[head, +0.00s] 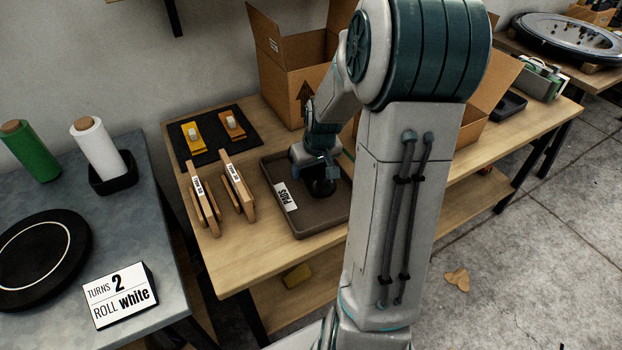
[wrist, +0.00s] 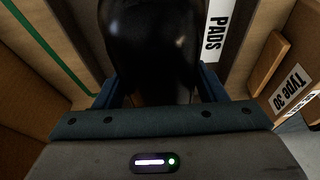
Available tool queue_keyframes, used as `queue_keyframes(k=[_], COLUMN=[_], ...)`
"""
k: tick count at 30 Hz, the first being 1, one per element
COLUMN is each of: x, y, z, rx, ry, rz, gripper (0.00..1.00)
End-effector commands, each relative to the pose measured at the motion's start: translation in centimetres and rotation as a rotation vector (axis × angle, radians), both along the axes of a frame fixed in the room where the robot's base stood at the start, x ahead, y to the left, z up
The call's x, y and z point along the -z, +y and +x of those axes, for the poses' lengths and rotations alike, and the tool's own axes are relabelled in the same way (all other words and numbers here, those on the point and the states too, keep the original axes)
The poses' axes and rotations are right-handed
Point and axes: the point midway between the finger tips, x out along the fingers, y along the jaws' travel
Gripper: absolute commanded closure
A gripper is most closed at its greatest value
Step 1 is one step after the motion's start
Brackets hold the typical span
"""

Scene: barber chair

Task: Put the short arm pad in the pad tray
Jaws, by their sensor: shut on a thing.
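The pad tray (head: 312,224) is a shallow dark-brown tray with a white "PADS" label, on the wooden bench in the head view. Its label (wrist: 214,32) also shows in the wrist view. My gripper (head: 319,178) points down over the tray and is shut on a glossy black pad (head: 323,188). In the wrist view the pad (wrist: 150,45) sits between the two blue fingers of my gripper (wrist: 157,88). The pad is within the tray's outline, but I cannot tell whether it touches the floor. Its far end is cut off in the wrist view, so its length is unclear.
Two labelled wooden racks (head: 237,188) stand left of the tray. Behind them a black mat (head: 213,155) holds a yellow and a brown block. An open cardboard box (head: 290,88) stands behind the tray. My arm hides the bench to the right. The tray's front is bare.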

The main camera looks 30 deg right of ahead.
Motion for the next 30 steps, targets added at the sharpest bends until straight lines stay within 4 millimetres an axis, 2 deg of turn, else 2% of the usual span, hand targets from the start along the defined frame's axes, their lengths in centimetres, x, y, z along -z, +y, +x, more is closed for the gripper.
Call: queue_keyframes(k=[9,20,21,23,24,30], x=[3.7,4.2,4.2,4.1,4.1,4.1], y=[0.1,0.1,0.1,0.1,0.1,0.1], z=[0.0,0.1,0.0,0.0,0.0,0.0], rx=[-0.001,-0.001,-0.001,-0.001,-0.001,-0.001], ry=[0.000,-0.002,-0.001,-0.001,-0.001,-0.001], rz=[0.001,0.000,0.000,0.000,0.000,0.000], gripper=[0.67,0.67,0.33,0.16,0.14,0.14])
